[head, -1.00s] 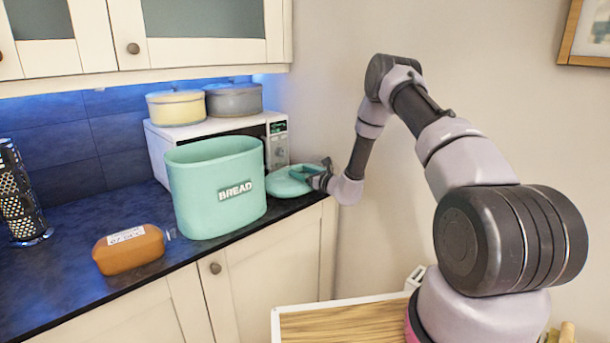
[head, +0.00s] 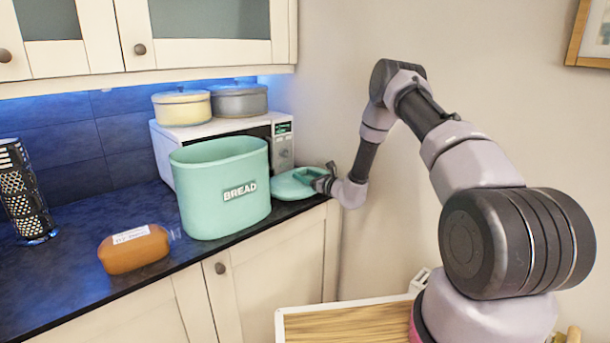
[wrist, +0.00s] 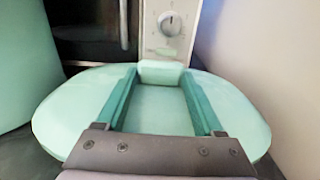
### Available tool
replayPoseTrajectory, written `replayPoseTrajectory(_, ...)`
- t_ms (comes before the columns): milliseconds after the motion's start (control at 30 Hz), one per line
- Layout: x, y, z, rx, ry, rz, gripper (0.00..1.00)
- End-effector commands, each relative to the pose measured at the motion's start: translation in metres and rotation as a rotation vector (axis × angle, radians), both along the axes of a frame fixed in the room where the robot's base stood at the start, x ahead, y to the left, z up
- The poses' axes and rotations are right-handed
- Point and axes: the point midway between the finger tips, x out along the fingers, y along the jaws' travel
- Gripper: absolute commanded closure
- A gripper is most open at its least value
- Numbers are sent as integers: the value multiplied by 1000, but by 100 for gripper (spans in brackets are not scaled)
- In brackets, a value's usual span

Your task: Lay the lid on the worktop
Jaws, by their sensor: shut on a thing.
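The mint-green lid (head: 291,186) is at the right end of the dark worktop (head: 75,262), to the right of the bread bin. It lies flat and looks to be on or just above the worktop; I cannot tell if it touches. My gripper (head: 325,178) is shut on the lid's raised handle. In the wrist view the lid (wrist: 72,112) fills the lower middle, and its handle (wrist: 161,72) shows between my gripper's fingers (wrist: 160,100). The mint-green bread bin (head: 222,205), marked BREAD, stands open on the worktop.
A white microwave (head: 165,150) with a cream pot (head: 181,108) and a grey pot (head: 239,101) on top stands behind the bin. A wrapped brown loaf (head: 133,255) lies at the front. A black perforated holder (head: 24,195) stands left. The wall is close on the right.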

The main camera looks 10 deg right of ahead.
Motion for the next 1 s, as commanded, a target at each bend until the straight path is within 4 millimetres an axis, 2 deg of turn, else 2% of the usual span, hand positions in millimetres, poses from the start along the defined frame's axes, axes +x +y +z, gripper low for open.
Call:
replayPoseTrajectory(767,1,0,-11,1,-2,0,100)
replayPoseTrajectory(800,1,0,-11,1,-2,0,15)
replayPoseTrajectory(833,1,0,-11,1,-2,0,4)
replayPoseTrajectory(867,1,0,-11,1,-2,0,0)
replayPoseTrajectory(1000,0,0,-11,1,-1,0,0)
